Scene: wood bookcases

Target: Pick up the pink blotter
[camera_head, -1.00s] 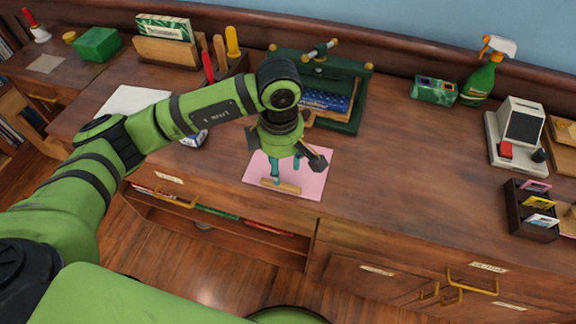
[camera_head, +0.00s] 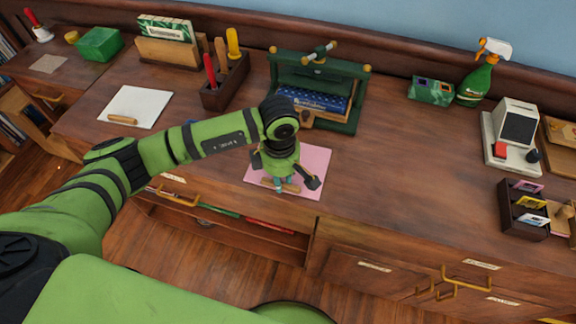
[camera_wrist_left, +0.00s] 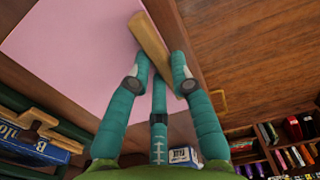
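The pink blotter (camera_head: 312,163) lies flat on the wooden desk near its front edge, with a wooden bar (camera_head: 266,183) along its front side. In the left wrist view the pink blotter (camera_wrist_left: 85,40) fills the upper left, and its wooden bar (camera_wrist_left: 149,36) runs between my fingers. My left gripper (camera_head: 281,185) is low over the bar. In the wrist view its teal fingers (camera_wrist_left: 161,65) stand apart on either side of the bar, with a gap still showing. In the head view the wrist hides part of the blotter. My right gripper is not in view.
A green press (camera_head: 352,110) holding a blue box (camera_head: 312,100) stands behind the blotter. A tool holder (camera_head: 225,92) and a white pad with a wooden bar (camera_head: 140,102) are to the left. A dark card holder (camera_head: 522,205) is far right. The desk right of the blotter is clear.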

